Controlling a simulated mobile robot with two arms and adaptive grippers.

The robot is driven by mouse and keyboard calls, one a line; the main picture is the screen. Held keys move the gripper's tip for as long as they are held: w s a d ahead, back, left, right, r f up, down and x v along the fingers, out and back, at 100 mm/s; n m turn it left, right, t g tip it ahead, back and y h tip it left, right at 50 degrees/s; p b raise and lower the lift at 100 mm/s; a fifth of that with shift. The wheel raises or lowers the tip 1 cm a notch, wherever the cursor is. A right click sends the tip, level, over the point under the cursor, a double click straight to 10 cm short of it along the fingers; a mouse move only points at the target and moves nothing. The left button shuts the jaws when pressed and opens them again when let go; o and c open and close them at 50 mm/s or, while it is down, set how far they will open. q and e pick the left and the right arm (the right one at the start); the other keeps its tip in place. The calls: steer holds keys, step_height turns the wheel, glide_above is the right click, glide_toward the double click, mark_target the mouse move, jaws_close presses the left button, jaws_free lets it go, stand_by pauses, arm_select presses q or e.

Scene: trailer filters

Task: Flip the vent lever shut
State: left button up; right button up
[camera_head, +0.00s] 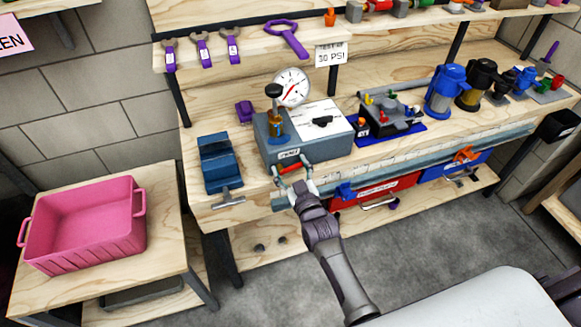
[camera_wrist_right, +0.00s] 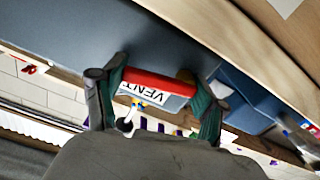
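A blue-grey test box (camera_head: 268,150) with a round dial gauge (camera_head: 292,86) stands on the wooden bench. The red vent lever (camera_head: 289,168) is on its front face, low down. In the right wrist view the red lever (camera_wrist_right: 160,84) lies crosswise above a white VENT label (camera_wrist_right: 155,97). My right gripper (camera_head: 292,180) is at the box's front. Its fingers (camera_wrist_right: 156,100) are spread wide, one near each end of the lever. I cannot tell whether they touch it. My left gripper is not in view.
A blue vise (camera_head: 220,163) stands left of the box, and a black block with coloured parts (camera_head: 388,118) on the right. Red (camera_head: 372,192) and blue (camera_head: 450,166) drawers sit under the bench edge. A pink bin (camera_head: 85,222) is on the left table.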

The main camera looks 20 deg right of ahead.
steer(key=c, duration=0.4)
steer(key=shift+f+m, duration=0.2)
steer(key=shift+m, duration=0.5)
steer(key=shift+f+m, duration=0.15)
steer(key=shift+m, duration=0.55)
steer(key=shift+c, duration=0.2)
steer(key=o, duration=1.2)
steer(key=shift+c, duration=0.2)
steer(key=shift+s, duration=0.1)
steer(key=s, duration=1.2)
steer(key=shift+d, duration=0.25)
steer(key=shift+w, duration=0.1)
